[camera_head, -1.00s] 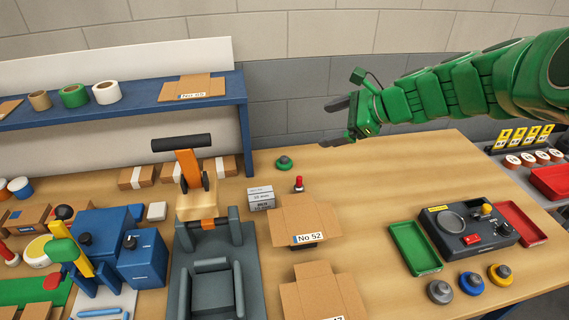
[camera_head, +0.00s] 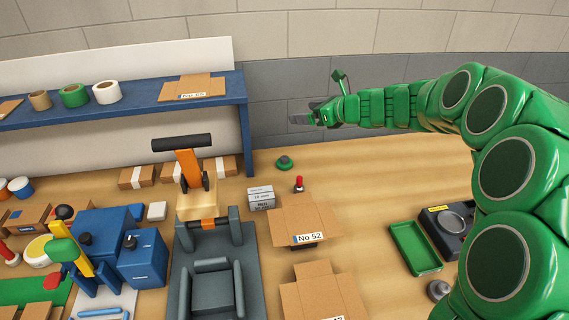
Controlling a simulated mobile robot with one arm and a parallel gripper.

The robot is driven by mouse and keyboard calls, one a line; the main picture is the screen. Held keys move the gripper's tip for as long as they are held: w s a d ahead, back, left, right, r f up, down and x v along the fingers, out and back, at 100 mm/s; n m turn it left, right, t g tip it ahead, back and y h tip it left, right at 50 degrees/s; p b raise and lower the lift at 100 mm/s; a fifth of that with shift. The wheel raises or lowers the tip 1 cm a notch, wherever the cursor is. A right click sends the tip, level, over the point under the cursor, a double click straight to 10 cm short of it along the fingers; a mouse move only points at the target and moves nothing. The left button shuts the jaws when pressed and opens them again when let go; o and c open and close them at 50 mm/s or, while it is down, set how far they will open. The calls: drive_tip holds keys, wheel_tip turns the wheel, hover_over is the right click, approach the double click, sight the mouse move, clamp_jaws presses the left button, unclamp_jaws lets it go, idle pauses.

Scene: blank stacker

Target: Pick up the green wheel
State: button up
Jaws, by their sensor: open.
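The green wheel (camera_head: 284,164), a small flat disc with a raised darker hub, lies on the wooden table (camera_head: 380,190) near its back edge. My gripper (camera_head: 300,119) is open and empty, up in the air in front of the grey wall. In the picture it is above and slightly right of the green wheel, clearly apart from it. One finger shows as a dark strip; the other is hard to make out. My green arm reaches in from the right.
A blue shelf (camera_head: 130,108) with tape rolls is at left. A green tray (camera_head: 415,248) is at right. The table right of the wheel is clear.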

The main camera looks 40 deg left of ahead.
approach(288, 161)
drive_tip(key=shift+s+x, duration=0.25)
drive_tip(key=shift+x, duration=0.8)
drive_tip(key=shift+a+f, duration=0.2)
drive_tip(key=shift+a, duration=0.15)
drive_tip(key=shift+w+x, duration=0.1)
drive_tip(key=shift+x, duration=1.65)
drive_tip(key=shift+w+x, duration=0.15)
drive_tip(key=shift+x, duration=1.65)
drive_tip(key=c, duration=1.2)
drive_tip(key=shift+r, duration=0.7)
drive_tip(key=s+d+r, duration=0.9)
drive_tip(key=s+r, duration=0.1)
drive_tip(key=r, duration=0.1)
drive_tip(key=shift+d+r, duration=0.3)
drive_tip(key=shift+d, duration=0.1)
